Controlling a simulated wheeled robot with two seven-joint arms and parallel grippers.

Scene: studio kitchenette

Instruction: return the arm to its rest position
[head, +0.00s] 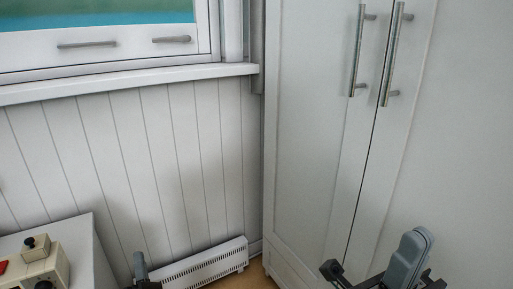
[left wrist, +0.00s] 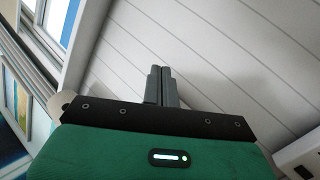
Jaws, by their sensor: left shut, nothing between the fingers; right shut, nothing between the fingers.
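My left gripper (head: 140,266) shows at the bottom edge of the head view, left of centre, with only its dark upper part in the frame. In the left wrist view its two grey fingers (left wrist: 161,84) are together with nothing between them, in front of the white panelled wall. My right gripper (head: 412,248) stands at the lower right of the head view in front of the white wardrobe. Its grey fingers are shut and empty, and the rest of that arm is mostly cut off by the frame.
A white wardrobe (head: 310,130) with two long handles fills the right side. A white heater (head: 203,262) stands low by the panelled wall (head: 150,150), under a window sill (head: 130,82). A counter (head: 95,262) at lower left carries a beige control box (head: 38,266).

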